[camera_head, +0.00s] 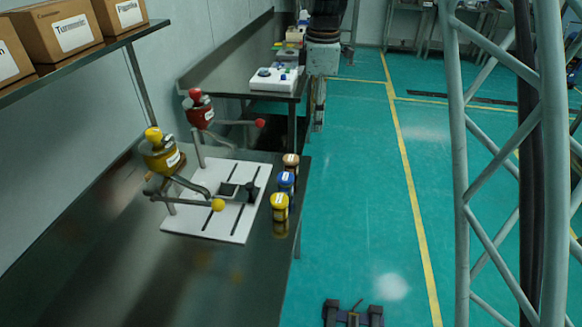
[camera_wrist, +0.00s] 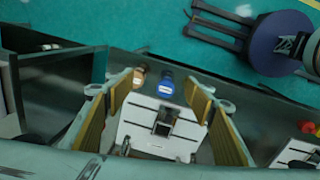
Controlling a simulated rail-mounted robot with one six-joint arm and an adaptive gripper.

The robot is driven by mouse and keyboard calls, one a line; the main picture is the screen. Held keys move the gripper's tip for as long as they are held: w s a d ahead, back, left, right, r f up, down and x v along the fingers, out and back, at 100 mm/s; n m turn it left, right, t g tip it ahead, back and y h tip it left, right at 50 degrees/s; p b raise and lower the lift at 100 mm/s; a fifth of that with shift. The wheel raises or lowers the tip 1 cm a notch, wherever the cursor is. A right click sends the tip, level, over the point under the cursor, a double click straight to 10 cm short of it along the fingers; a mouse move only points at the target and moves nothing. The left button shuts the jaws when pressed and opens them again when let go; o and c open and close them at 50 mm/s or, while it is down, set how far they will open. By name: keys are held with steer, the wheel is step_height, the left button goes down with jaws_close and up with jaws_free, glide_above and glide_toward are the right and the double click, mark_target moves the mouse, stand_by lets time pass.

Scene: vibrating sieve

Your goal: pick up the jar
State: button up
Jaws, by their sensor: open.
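Three small jars stand in a row on the bench at the right edge of a white plate (camera_head: 212,222): a brown jar (camera_head: 291,165), a blue jar (camera_head: 285,182) and a yellow jar (camera_head: 279,207). The wrist view shows the brown jar (camera_wrist: 139,77) and the blue jar (camera_wrist: 166,84) beyond the plate. I cannot make out the yellow jar there; the right finger may hide it. My gripper (camera_wrist: 160,93) is open, its yellow-padded fingers wide apart. Nothing is held between them, and the blue jar shows in the gap. I cannot make out the gripper in the head view.
A shelf with labelled boxes (camera_head: 58,32) hangs above left. The near bench (camera_head: 195,285) is bare. Lattice metalwork (camera_head: 505,160) crosses the right side.

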mark_target(292, 158)
steer(key=shift+w+a+f+n+g+p, duration=0.2)
steer(key=shift+w+a+f+n, duration=0.95)
steer(key=shift+f, duration=1.45)
steer(key=shift+w+a+f+n+g+p, duration=0.15)
steer(key=shift+w+a+f+n, duration=0.35)
steer(key=shift+w+a+f, duration=1.65)
steer(key=shift+w+a+f+n+g+p, duration=0.15)
steer(key=shift+w+a+f+n, duration=0.85)
steer(key=shift+f, duration=2)
steer(key=shift+w+d+f, duration=0.1)
steer(key=shift+w+d, duration=0.15)
steer(key=shift+d, duration=0.15)
steer(key=shift+f+b, duration=0.75)
steer(key=shift+f, duration=3.45)
steer(key=shift+f, duration=0.1)
steer(key=shift+w+a+f+b, duration=0.15)
steer(key=shift+f+b, duration=0.6)
steer(key=shift+f, duration=1.75)
steer(key=shift+c, duration=0.7)
